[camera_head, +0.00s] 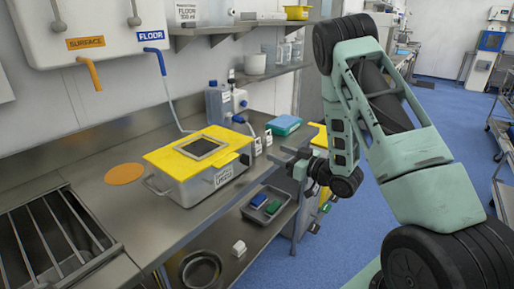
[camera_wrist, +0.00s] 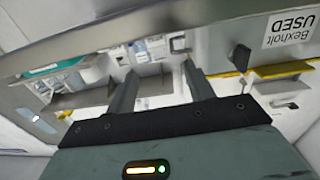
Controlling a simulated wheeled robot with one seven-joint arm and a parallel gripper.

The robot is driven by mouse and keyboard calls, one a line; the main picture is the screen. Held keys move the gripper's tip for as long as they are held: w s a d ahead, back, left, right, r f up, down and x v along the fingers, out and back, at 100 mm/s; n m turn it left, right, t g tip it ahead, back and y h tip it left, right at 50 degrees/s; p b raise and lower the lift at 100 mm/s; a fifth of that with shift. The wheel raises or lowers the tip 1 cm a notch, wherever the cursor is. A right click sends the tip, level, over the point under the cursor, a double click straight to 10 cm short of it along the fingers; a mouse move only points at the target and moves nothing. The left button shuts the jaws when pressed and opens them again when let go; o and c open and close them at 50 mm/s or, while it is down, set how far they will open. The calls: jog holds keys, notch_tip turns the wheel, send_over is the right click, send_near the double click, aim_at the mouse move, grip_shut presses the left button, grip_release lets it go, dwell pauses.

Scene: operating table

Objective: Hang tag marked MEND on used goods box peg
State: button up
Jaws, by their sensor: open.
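The used goods box (camera_head: 184,189) is a steel bin with a yellow lid and a label reading USED, standing on the steel counter. In the wrist view a label reading "Bexholt USED" (camera_wrist: 290,29) is at the upper right. A dark knob-like part (camera_wrist: 241,57) is left of it; I cannot tell whether it is the peg. My gripper (camera_head: 280,154) is to the right of the box, near the counter's edge. It also shows in the wrist view (camera_wrist: 158,68), fingers apart, with nothing visible between them. I cannot make out a tag marked MEND.
Two small white items (camera_head: 262,144) stand behind the box's right end. A blue-topped box (camera_head: 283,124) is farther back. An orange disc (camera_head: 124,174) lies left of the box. A grey tray (camera_head: 249,213) with blue and green items is on the lower shelf. The floor at right is open.

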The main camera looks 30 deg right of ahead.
aim_at(257, 147)
jog(key=x, duration=0.3)
jog(key=shift+w, duration=0.15)
jog(key=shift+r+p+x, duration=0.15)
jog(key=shift+p+x, duration=0.25)
jog(key=shift+x, duration=0.95)
jog(key=shift+r+p+x, duration=0.1)
jog(key=shift+p+x, duration=0.3)
jog(key=shift+x, duration=0.95)
jog(key=c, duration=0.9)
